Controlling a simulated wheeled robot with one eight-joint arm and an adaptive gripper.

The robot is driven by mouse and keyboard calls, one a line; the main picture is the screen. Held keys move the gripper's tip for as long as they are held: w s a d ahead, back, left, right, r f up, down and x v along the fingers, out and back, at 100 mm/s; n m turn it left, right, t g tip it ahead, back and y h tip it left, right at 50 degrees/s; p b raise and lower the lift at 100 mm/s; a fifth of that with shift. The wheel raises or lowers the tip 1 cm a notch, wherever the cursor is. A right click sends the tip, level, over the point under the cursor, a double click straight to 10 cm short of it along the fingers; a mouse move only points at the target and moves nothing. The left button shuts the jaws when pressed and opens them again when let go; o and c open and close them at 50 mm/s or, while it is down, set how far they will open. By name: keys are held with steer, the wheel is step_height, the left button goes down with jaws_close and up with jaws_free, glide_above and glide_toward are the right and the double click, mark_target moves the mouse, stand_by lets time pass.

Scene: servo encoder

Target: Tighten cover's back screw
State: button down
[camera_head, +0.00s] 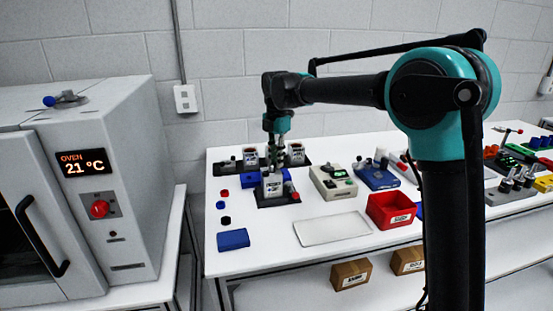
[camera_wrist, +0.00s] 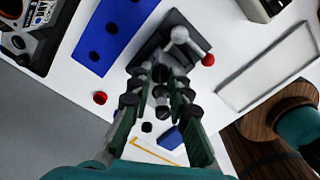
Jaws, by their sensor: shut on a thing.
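My gripper (camera_head: 273,160) points down over a white labelled unit (camera_head: 272,186) on a dark fixture (camera_head: 278,203) with a red ball knob. In the wrist view the fingertips of my gripper (camera_wrist: 160,80) are closed together on a small dark piece (camera_wrist: 160,72), seemingly a screw head. The fixture (camera_wrist: 206,38) lies just beyond them, with a pale lever (camera_wrist: 181,36) and a red ball (camera_wrist: 208,59). The fingers hide most of the unit and its cover. I cannot tell how deep the screw sits.
A blue block with holes (camera_wrist: 105,35) lies close beside the fixture. Small red (camera_head: 224,193) and black (camera_head: 226,220) caps and a blue block (camera_head: 233,239) are at the left. A pale tray (camera_head: 333,228) and a red bin (camera_head: 391,211) stand to the right. Similar labelled units (camera_head: 296,152) are behind.

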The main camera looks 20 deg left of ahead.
steer(key=m, duration=0.6)
steer(key=shift+m, duration=0.3)
stand_by(0.4)
steer(key=c, duration=1.4)
jaws_free()
step_height(320, 180, up, 12)
